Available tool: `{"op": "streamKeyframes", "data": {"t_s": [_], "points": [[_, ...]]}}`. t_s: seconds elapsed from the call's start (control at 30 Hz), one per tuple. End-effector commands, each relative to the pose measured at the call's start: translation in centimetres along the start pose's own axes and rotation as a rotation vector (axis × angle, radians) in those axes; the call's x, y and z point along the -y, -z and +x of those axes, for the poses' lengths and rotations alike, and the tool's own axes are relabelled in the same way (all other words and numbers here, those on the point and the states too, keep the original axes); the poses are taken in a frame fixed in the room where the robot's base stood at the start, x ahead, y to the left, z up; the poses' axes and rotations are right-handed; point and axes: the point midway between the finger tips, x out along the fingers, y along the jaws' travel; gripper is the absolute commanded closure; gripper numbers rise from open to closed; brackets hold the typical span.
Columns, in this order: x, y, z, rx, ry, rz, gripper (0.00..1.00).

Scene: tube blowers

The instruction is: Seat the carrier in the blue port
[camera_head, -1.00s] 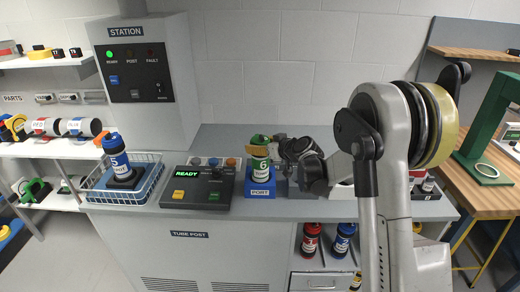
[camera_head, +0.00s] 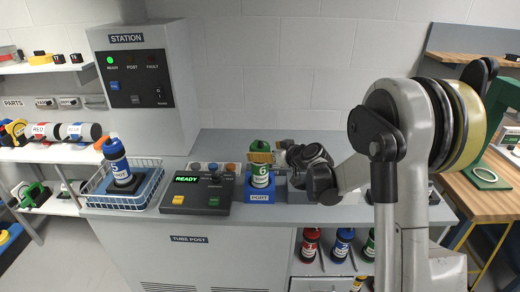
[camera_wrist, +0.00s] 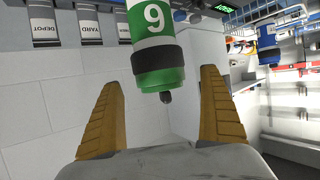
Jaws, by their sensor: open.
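The carrier (camera_head: 260,180), white-banded with a green top and the number 6, stands roughly upright in the blue port block (camera_head: 258,197) labelled PORT. Its lower end is hidden in the block, so I cannot tell how deep it sits. The wrist view shows the carrier (camera_wrist: 157,62) inverted, its green end and dark tip toward my gripper. My gripper (camera_wrist: 162,82) is open, with one tan finger on each side of the green end and visible gaps to both. In the head view, my gripper (camera_head: 261,157) is at the carrier's upper part.
A console (camera_head: 196,191) reading READY stands left of the port. Red (camera_head: 311,244), blue (camera_head: 343,242) and green carriers stand on the shelf below. The station's READY lamp is green.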

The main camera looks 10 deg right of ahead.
Motion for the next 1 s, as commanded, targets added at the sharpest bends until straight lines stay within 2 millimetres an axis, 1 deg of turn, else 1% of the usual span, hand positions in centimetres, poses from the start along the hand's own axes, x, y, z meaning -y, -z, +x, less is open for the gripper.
{"op": "streamKeyframes", "data": {"t_s": [0.03, 0.2, 0.3, 0.43, 0.53, 0.57, 0.67, 0.7, 0.77, 0.8, 0.87, 0.9, 0.97, 1.0], "points": [[-0.1, 0.2, -1.4, 0.001, -0.002, 0.001, 0.09], [0.0, 0.2, -5.2, 0.000, -0.001, 0.002, 0.09], [-0.1, 0.1, -6.7, 0.000, -0.002, 0.000, 0.09], [0.1, 0.1, -7.9, 0.003, 0.001, 0.001, 0.09], [1.1, 0.5, -9.0, 0.024, 0.006, 0.010, 0.09], [1.6, 0.7, -9.5, 0.037, 0.008, 0.013, 0.09], [4.4, 1.4, -11.9, 0.104, 0.013, 0.041, 0.09], [5.7, 1.6, -13.2, 0.140, 0.013, 0.055, 0.09], [7.7, 1.6, -15.5, 0.196, 0.005, 0.078, 0.09], [9.0, 1.4, -17.1, 0.234, -0.003, 0.094, 0.09], [10.8, 0.9, -19.6, 0.288, -0.022, 0.115, 0.09], [11.8, 0.4, -21.3, 0.323, -0.038, 0.129, 0.09], [13.3, -0.6, -23.9, 0.371, -0.066, 0.150, 0.09], [14.2, -1.3, -25.6, 0.401, -0.089, 0.163, 0.09]]}}
